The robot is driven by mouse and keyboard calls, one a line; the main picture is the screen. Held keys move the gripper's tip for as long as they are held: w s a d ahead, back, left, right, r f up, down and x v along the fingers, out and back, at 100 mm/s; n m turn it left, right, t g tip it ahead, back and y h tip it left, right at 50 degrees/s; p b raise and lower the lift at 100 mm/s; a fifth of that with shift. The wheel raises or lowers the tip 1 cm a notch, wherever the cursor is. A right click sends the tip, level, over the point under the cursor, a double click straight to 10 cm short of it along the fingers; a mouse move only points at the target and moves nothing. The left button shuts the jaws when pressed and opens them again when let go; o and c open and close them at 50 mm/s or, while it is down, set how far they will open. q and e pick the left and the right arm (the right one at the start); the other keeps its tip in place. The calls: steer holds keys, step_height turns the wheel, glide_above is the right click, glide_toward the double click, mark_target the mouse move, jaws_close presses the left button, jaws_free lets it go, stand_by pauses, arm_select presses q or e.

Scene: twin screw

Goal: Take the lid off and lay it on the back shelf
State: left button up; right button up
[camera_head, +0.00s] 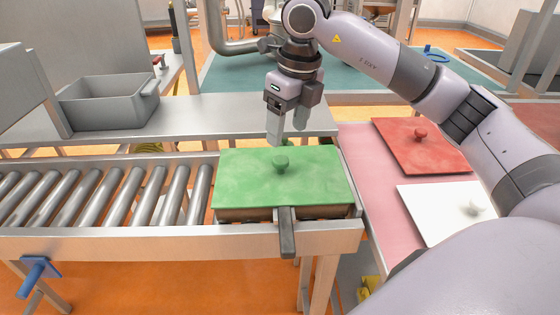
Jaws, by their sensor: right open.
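A green lid (245,180) with a round green knob (281,162) lies flat on a box (245,214) at the right end of the roller conveyor. Only a strip of the box's front shows below the lid. A grey shelf (215,112) runs behind the conveyor. My right gripper (287,136) points down with its fingers apart, above and behind the knob, and holds nothing. My left gripper is not in view.
A grey bin (108,102) stands on the shelf at the left. A red lid (420,145) and a white lid (450,212) lie on the pink surface (365,160) at the right. A dark upright stop (287,235) stands at the conveyor's front edge, close to the box.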

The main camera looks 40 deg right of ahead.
mark_target(280, 159)
steer(key=shift+w+d+f, duration=0.1)
steer(key=shift+w, duration=0.05)
steer(key=shift+f, duration=0.35)
steer(key=f, duration=0.4)
steer(key=a+f, duration=0.1)
steer(key=f, duration=0.1)
steer(key=shift+w+p, duration=0.25)
steer(key=shift+p, duration=0.05)
steer(key=shift+c, duration=0.3)
jaws_close()
